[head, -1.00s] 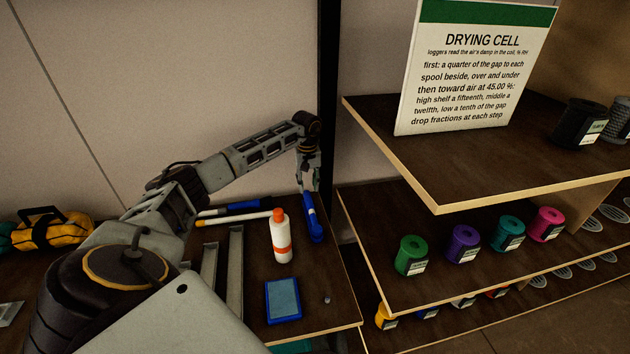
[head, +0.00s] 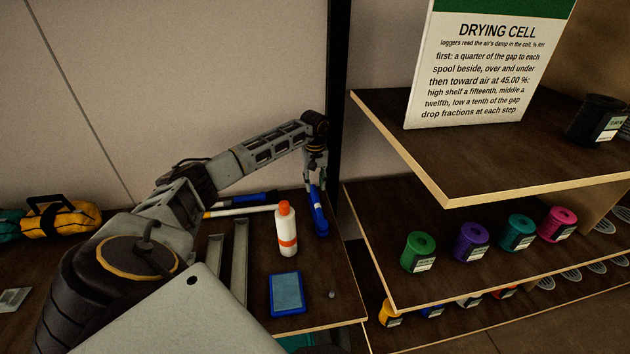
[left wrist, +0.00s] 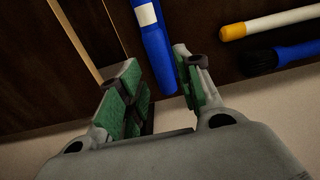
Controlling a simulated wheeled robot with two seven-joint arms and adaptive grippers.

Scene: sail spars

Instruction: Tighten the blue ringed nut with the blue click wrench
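A blue tool with a white band, which looks like the blue click wrench (head: 319,218), lies on the dark bench near its right edge. In the left wrist view its handle (left wrist: 157,48) comes from the top, and its end appears between the fingertips. My left gripper (head: 316,181) points down over the tool's far end. The left wrist view shows its green-padded fingers (left wrist: 165,88) apart on either side of the handle; a gap shows on the left, and contact on the right is unclear. I cannot make out the blue ringed nut. My right gripper is not in view.
A white bottle with an orange cap (head: 287,230), a blue pad (head: 286,294) and grey rails (head: 239,265) are on the bench. A yellow-tipped rod (left wrist: 270,22) and a blue-handled brush (left wrist: 285,56) lie near the tool. Shelves with spools (head: 418,252) stand at right.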

